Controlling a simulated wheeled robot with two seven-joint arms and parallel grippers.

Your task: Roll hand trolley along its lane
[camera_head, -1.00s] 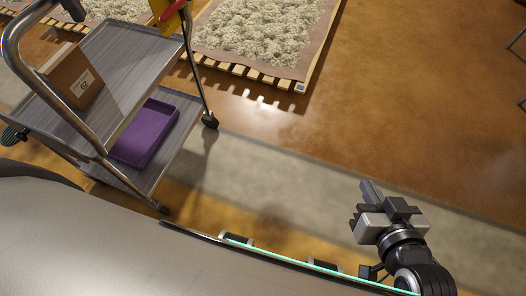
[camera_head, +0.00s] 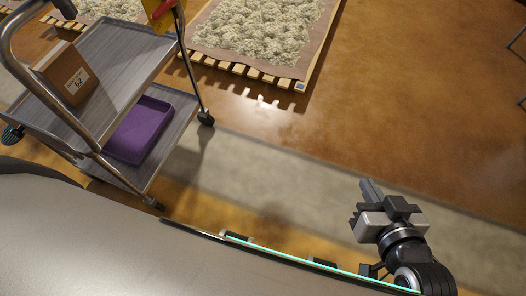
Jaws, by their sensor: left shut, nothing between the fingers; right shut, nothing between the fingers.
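The hand trolley (camera_head: 115,62) stands at the upper left, with two grey shelves and a bent metal push handle (camera_head: 75,130) on its near left side. A brown box with a label (camera_head: 68,75) sits on its top shelf. A purple bin (camera_head: 140,130) sits on its lower shelf. A caster (camera_head: 205,118) shows at its right corner. My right gripper (camera_head: 371,190) is at the lower right, shut and empty, well apart from the trolley. My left gripper is not in view.
A grey lane strip (camera_head: 285,170) crosses the brown floor (camera_head: 420,100). A slatted pallet with a pale fluffy load (camera_head: 262,35) lies beyond the trolley. A yellow and red piece (camera_head: 160,14) is at the trolley's far side. Floor at right is mostly clear.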

